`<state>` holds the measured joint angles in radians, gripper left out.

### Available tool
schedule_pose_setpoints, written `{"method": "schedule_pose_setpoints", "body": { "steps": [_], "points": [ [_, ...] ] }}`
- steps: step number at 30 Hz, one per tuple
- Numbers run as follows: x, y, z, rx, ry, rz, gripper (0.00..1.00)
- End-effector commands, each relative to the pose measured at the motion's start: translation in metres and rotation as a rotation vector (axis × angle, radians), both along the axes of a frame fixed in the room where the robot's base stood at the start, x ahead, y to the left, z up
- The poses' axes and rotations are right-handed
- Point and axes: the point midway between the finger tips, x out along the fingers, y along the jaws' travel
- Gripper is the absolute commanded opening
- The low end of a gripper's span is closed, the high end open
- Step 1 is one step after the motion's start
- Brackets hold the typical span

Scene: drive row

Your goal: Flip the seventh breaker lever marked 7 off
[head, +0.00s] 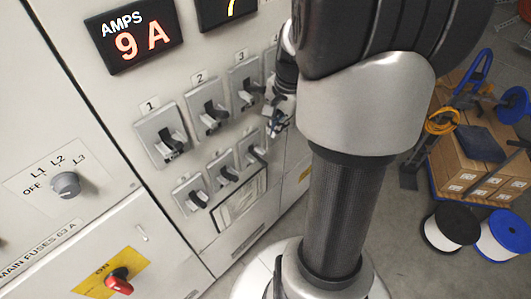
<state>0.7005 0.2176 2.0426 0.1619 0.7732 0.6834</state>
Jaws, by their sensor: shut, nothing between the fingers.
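Breaker levers are set in two rows on a pale cabinet front. The upper row shows lever 1 (173,141), lever 2 (213,112) and lever 3 (251,92), with numbers above them. The lower row shows a left lever (198,198), a middle lever (228,174) and a right lever (256,153). I cannot read numbers on the lower row, so no lever marked 7 can be picked out for sure. My gripper (275,126) is shut and empty, just above and right of the lower right lever. Whether it touches anything is unclear.
My arm hides the panel's right part. A display (139,34) reads 9 A. A grey rotary knob (66,185) and a red switch (119,282) are at left.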

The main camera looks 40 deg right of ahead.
Motion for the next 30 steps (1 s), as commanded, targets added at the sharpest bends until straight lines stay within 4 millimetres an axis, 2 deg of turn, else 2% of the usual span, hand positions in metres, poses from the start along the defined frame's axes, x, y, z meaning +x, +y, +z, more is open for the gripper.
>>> {"method": "schedule_pose_setpoints", "body": {
  "steps": [1,3,18,24,30],
  "points": [
    [0.001,0.001,-0.014,0.004,0.003,0.001,0.00],
    [0.004,0.001,-0.030,0.004,0.003,0.001,0.00],
    [0.021,0.003,-0.134,0.002,0.002,0.000,0.00],
    [0.025,0.003,-0.156,0.001,0.001,0.002,0.00],
    [0.026,0.002,-0.161,-0.001,-0.001,0.001,0.00]
  ]
}}
